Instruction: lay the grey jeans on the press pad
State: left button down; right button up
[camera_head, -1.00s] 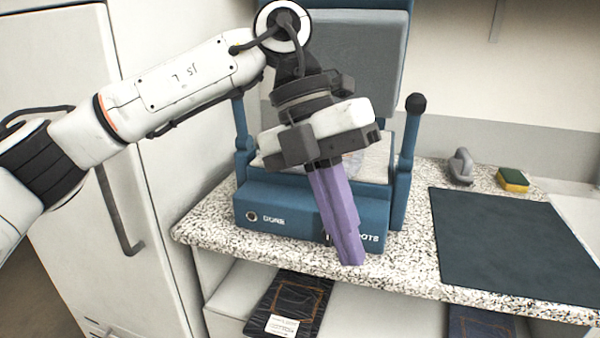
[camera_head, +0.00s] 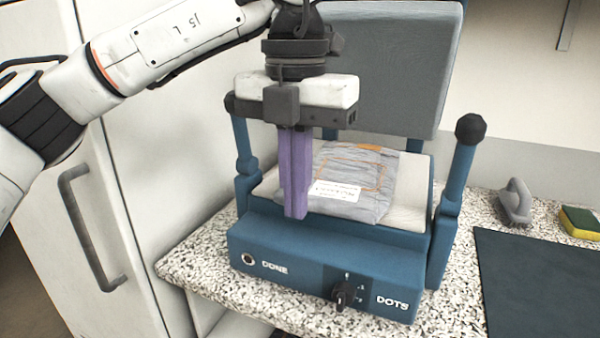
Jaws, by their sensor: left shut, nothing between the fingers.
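The grey jeans (camera_head: 376,204) lie folded on the pale press pad (camera_head: 408,213), with orange stitching and a white label on top. My left gripper (camera_head: 295,214) points down in front of the left side of the jeans. Its purple fingers are shut with nothing between them, and they hide part of the jeans' left edge and of the pad. Whether the fingertips touch the jeans or the pad cannot be told. My right gripper is not in view.
The blue press (camera_head: 300,262) stands on a speckled counter (camera_head: 205,262), its grey lid (camera_head: 392,70) raised behind the pad. A blue post with a black knob (camera_head: 468,132) rises at right. A dark mat (camera_head: 540,285), a grey handled object (camera_head: 515,202) and a sponge (camera_head: 580,222) lie further right.

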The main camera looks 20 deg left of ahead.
pick_arm(q)
jog(key=w+f, duration=0.2)
jog(key=f, duration=0.1)
jog(key=w+f, duration=0.1)
jog(key=shift+d+f+p, duration=0.1)
jog(key=shift+f+p, duration=0.2)
jog(key=shift+w, duration=0.55)
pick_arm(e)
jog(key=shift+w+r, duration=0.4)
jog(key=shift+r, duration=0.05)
